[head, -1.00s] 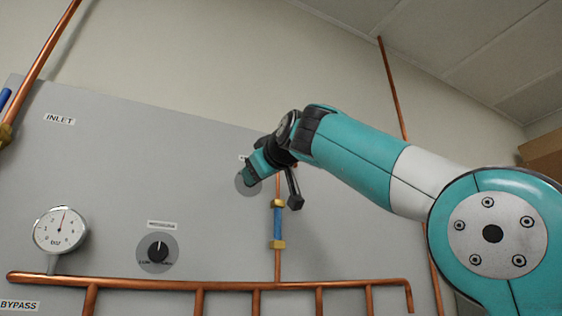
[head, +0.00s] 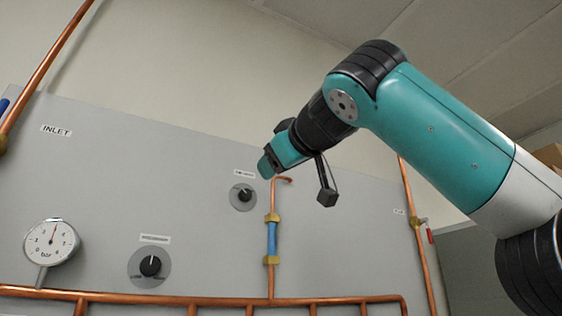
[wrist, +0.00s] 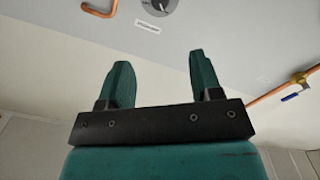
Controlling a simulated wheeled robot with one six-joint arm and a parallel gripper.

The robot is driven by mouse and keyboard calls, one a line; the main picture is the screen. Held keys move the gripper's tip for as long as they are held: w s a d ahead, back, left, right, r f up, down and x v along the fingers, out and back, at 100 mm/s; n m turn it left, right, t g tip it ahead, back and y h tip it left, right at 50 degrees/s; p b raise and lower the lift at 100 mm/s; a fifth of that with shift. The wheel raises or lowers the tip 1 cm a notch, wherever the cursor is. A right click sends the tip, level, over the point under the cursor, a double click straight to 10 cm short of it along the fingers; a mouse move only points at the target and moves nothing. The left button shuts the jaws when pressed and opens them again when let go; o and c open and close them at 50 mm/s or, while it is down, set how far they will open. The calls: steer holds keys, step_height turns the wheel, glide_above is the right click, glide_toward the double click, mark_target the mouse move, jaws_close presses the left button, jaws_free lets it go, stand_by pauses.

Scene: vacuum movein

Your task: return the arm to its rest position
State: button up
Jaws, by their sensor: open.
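My gripper (head: 268,163) is in front of the upper part of the grey panel (head: 110,190), seen side-on in the head view. In the wrist view my gripper (wrist: 160,75) shows two teal fingers spread apart with nothing between them. My arm reaches in from the right and is bent high near its wrist. A black knob (head: 244,195) on a round grey plate is just below and left of the gripper, apart from it in the picture. The knob also shows at the top of the wrist view (wrist: 158,4).
A second knob (head: 150,265) and a pressure gauge (head: 50,242) are lower left. A copper pipe (head: 200,299) runs along the bottom, with a blue-sleeved riser (head: 271,241). A red-handled valve (head: 430,235) is at right. The wall above the panel is bare.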

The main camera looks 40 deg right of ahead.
stand_by(0.6)
steer(key=w+a+f+n+g+y+b, duration=0.1)
steer(key=w+a+f+n+y+b, duration=0.1)
steer(key=w+a+f, duration=0.45)
steer(key=w+a+f+n+g+y+b, duration=0.1)
steer(key=a+f+n+y+b, duration=0.2)
steer(key=f, duration=0.6)
steer(key=a+f+g+y+b, duration=0.1)
steer(key=a+f+g, duration=0.15)
steer(key=f, duration=0.75)
steer(key=a+f+g+y, duration=0.15)
steer(key=a+f, duration=0.25)
steer(key=f, duration=0.5)
steer(key=s+a+f+g+b, duration=0.1)
steer(key=s+f+g, duration=0.2)
steer(key=s+f, duration=0.3)
steer(key=s+a+f+m+g+y+b, duration=0.1)
steer(key=s+f+g, duration=0.3)
steer(key=f, duration=1)
steer(key=s+a+f+g+b, duration=0.1)
steer(key=s+f+g, duration=0.3)
steer(key=s+f, duration=0.5)
steer(key=shift+f+m+y+b, duration=0.35)
steer(key=shift+f+m+b, duration=0.05)
steer(key=shift+f, duration=0.05)
